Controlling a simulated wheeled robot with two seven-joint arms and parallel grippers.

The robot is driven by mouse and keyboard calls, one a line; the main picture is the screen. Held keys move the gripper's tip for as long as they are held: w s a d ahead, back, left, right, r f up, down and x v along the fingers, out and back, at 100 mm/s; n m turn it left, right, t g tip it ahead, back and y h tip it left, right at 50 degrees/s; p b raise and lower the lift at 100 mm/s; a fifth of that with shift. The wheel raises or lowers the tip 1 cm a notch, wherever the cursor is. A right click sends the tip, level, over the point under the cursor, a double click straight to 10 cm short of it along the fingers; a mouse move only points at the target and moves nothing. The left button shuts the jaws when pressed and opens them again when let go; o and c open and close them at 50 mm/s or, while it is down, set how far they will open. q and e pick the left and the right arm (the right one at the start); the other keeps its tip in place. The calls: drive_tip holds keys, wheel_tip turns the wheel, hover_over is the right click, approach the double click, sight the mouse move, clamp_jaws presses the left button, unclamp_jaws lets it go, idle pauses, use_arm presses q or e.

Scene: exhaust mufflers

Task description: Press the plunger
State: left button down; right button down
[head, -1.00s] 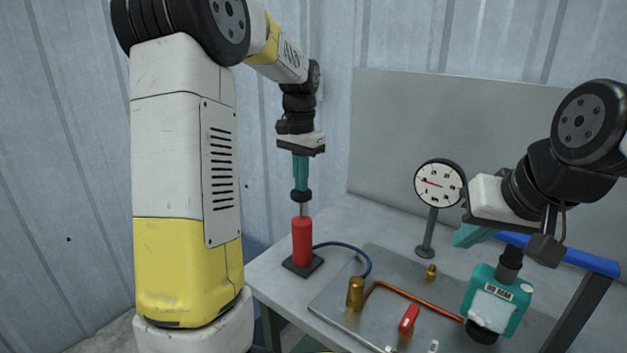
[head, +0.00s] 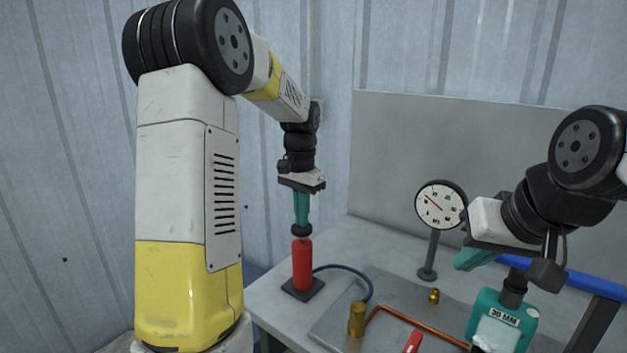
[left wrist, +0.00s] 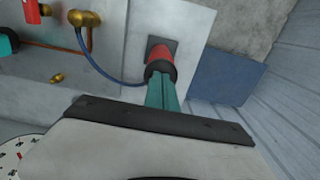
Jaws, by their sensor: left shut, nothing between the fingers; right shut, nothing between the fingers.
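A red pump cylinder (head: 302,268) stands upright on a dark square base at the table's left end. Its black plunger knob (head: 301,230) sits just above the cylinder top, with almost no rod showing. My left gripper (head: 301,222) points straight down, its teal fingers shut and empty, with the tips at the knob and apparently touching it. In the left wrist view the teal fingers (left wrist: 162,92) reach toward the red cylinder (left wrist: 160,64) and hide part of it. My right gripper (head: 478,258) is shut and empty, above the table at the right.
A round dial gauge (head: 440,205) on a stand shows its needle toward upper left. A blue hose (head: 350,272) runs from the pump to a brass fitting (head: 357,318) with copper pipe (head: 415,325).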

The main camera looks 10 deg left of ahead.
use_arm(q)
wheel_tip(320, 180, up, 12)
drive_tip(key=shift+r, duration=0.2)
idle(0.8)
drive_tip(key=s+d+f+n+t+h, duration=0.1)
drive_tip(key=s+f+n+t, duration=0.1)
drive_tip(key=s, duration=0.9)
drive_tip(key=s+d+f+n+t+h, duration=0.1)
drive_tip(key=s+t, duration=0.3)
drive_tip(key=s, duration=0.7)
drive_tip(key=shift+s+d+f+n, duration=0.35)
drive_tip(key=shift+s+d+n, duration=0.1)
drive_tip(key=shift+n, duration=0.35)
